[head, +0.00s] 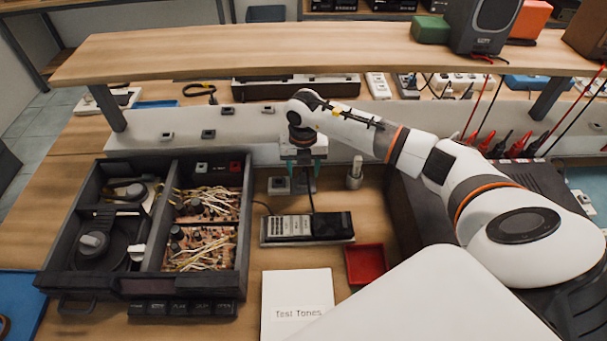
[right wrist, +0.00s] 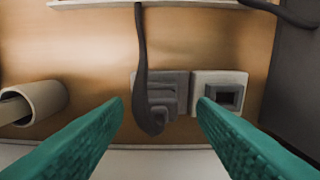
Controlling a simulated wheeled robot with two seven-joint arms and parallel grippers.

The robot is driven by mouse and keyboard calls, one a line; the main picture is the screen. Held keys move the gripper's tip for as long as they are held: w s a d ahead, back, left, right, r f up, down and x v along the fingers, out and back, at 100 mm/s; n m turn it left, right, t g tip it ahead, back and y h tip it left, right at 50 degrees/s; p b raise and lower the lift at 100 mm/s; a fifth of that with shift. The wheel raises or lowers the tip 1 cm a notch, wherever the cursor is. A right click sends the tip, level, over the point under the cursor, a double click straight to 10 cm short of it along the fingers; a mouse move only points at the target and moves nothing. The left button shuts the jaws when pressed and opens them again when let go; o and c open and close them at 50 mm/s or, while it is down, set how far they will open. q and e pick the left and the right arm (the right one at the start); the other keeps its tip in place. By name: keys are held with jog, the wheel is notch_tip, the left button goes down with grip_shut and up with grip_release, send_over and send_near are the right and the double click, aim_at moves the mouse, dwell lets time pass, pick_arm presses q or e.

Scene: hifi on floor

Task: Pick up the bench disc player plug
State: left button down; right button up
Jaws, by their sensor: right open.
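In the right wrist view a dark plug (right wrist: 152,118) hangs on the end of a dark cable, in front of a grey slotted block (right wrist: 172,88). I cannot tell whether it is inserted or loose. My right gripper (right wrist: 160,108) is open, its teal fingers apart on either side of the plug, not visibly touching it. In the head view this gripper (head: 304,165) points down in front of the white back panel and mostly hides the plug. The opened black disc player (head: 165,235) stands to the left. My left gripper is out of view.
A pale block with a square opening (right wrist: 220,93) sits beside the grey block. A metal cylinder (head: 355,172) stands to the right. A meter-like box (head: 307,228), a red tray (head: 366,264) and a "Test Tones" sheet (head: 296,300) lie nearer. A shelf (head: 300,52) spans overhead.

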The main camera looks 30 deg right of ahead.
jog(key=shift+f, duration=0.65)
